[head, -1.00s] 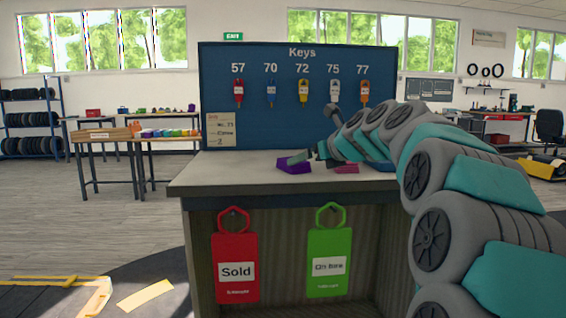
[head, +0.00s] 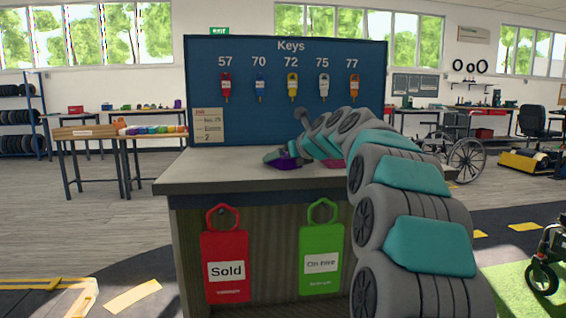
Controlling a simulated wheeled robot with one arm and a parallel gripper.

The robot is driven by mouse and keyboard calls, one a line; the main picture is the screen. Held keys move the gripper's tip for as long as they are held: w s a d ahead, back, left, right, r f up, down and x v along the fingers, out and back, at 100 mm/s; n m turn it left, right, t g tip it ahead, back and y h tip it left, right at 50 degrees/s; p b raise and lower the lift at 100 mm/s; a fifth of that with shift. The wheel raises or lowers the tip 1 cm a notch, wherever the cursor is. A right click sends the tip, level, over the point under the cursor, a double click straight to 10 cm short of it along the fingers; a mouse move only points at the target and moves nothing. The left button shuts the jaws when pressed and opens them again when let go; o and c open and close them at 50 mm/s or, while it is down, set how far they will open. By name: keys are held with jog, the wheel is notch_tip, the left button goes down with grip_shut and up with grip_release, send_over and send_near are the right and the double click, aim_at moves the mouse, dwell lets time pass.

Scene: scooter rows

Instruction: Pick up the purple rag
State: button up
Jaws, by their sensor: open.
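A purple rag (head: 287,164) lies on the grey top of the key counter (head: 205,165), left of centre in the head view. My arm reaches over the counter from the right. My gripper (head: 275,154) is small and low at the rag, at its upper left side. It is open. The arm's end overlaps the rag, so I cannot tell whether the fingers touch it. A pink cloth-like piece (head: 332,164) lies to the right, partly hidden by my arm.
A blue key board (head: 240,120) with several hanging keys rises behind the counter. A red Sold tag (head: 227,280) and a green tag (head: 321,265) hang on its front. A wheelchair (head: 465,155) stands at right. Floor to the left is open.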

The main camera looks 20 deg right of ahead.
jog(key=shift+c, duration=0.4)
jog(key=c, duration=1.2)
jog(key=shift+c, duration=0.2)
